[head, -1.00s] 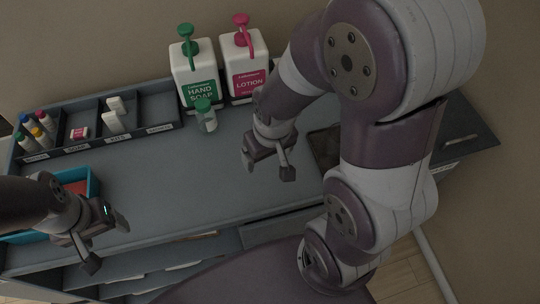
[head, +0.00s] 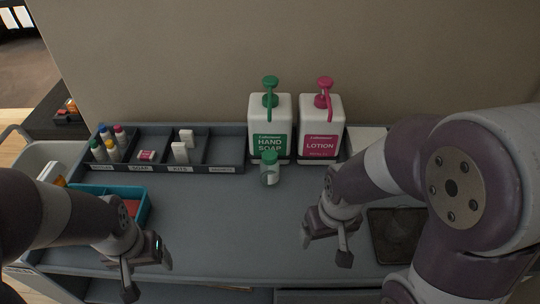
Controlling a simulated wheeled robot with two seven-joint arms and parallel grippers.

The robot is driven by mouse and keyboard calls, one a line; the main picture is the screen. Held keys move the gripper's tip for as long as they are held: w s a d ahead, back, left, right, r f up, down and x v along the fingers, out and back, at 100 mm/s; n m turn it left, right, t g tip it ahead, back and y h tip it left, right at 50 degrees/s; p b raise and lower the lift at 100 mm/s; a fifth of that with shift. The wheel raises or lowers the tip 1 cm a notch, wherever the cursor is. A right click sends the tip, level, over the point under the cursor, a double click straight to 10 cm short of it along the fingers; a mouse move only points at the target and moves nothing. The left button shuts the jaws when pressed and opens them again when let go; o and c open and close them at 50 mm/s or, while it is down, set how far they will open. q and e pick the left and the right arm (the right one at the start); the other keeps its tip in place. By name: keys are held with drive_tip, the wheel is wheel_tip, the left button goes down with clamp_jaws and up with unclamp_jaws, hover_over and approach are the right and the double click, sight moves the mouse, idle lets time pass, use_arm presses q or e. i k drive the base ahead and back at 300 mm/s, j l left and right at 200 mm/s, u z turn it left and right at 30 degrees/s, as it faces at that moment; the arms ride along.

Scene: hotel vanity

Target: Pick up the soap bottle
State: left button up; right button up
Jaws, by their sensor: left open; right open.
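The large hand soap bottle (head: 270,125), white with a green pump and green label, stands upright at the back of the grey counter. A small clear bottle with a green cap (head: 269,169) stands just in front of it. My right gripper (head: 325,246) is open and empty over the counter, to the right and nearer than both bottles. My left gripper (head: 148,278) is open and empty near the counter's front left, in front of the teal bin. Neither gripper touches a bottle.
A white lotion bottle (head: 320,128) with a pink pump stands right of the hand soap. A divided dark organizer (head: 225,168) holds small bottles and boxes at the back left. A teal bin (head: 144,207) sits at the left. A dark tray (head: 397,236) lies at the right. The middle counter is clear.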

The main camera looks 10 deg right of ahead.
sight(269, 173)
drive_tip(key=l+z, duration=0.2)
drive_tip(key=z, duration=0.25)
drive_tip(key=k+l+z, duration=0.1)
drive_tip(key=l+z, duration=0.15)
drive_tip(key=z, duration=0.2)
drive_tip(key=l+z, duration=0.2)
drive_tip(key=z, duration=0.25)
